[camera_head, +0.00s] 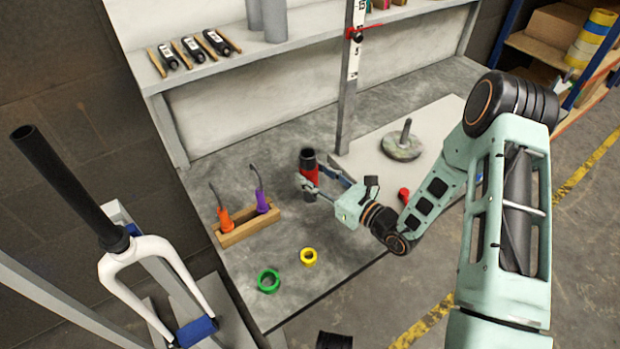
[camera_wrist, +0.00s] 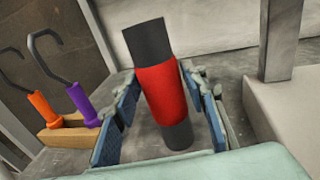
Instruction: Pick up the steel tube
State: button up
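A dark grey tube with a red band round its middle (camera_head: 309,174) stands upright on the grey bench; I take it as the steel tube. It also shows in the wrist view (camera_wrist: 161,92), where it looks slightly tilted. My gripper (camera_head: 316,181) is at the tube from the right, with one blue-padded finger on each side of it. In the wrist view my gripper (camera_wrist: 163,100) is open around the tube. A gap shows between the left finger and the tube; the right finger is closer, and I cannot tell whether it touches.
A wooden holder (camera_head: 247,227) with orange- and purple-handled hooks stands left of the tube. Green (camera_head: 268,280) and yellow (camera_head: 308,256) rings lie nearer the bench front. A grey post (camera_head: 348,110) rises behind. A pale board (camera_head: 440,122) bears a round disc with a peg (camera_head: 402,146).

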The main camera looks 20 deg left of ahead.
jog(key=x, duration=0.3)
jog(key=b+x, duration=0.1)
jog(key=x, duration=0.2)
jog(key=shift+w+a+f, duration=0.2)
jog(key=shift+a+f, duration=0.05)
jog(key=shift+a, duration=0.1)
grip_shut()
jog(key=shift+r, duration=0.1)
